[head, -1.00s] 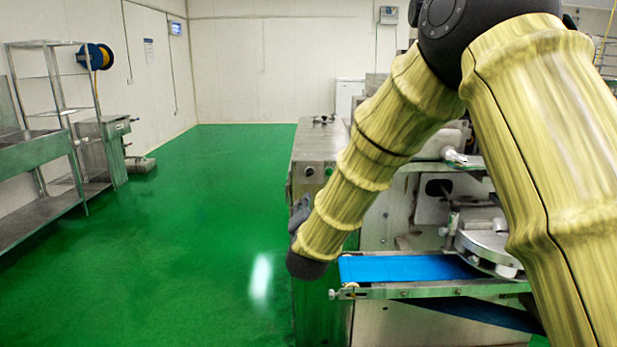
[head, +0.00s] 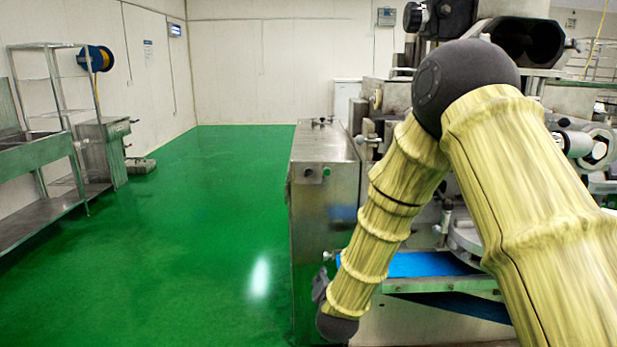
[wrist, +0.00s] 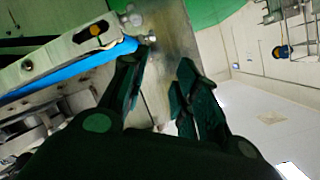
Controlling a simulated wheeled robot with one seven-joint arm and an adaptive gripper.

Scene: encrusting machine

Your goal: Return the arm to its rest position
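My arm shows in the head view, bent at a dark elbow joint, with the forearm hanging down and to the left in front of the machine. The blue conveyor belt (head: 428,265) of the encrusting machine (head: 325,185) lies behind my forearm. The belt also shows in the wrist view (wrist: 75,67), left of the fingers.
The green floor (head: 200,230) is clear on the left. A steel sink and rack (head: 42,165) stand along the left wall. The machine's steel cabinet and conveyor frame (head: 445,286) are close to my forearm. A hose reel (head: 98,58) hangs on the wall.

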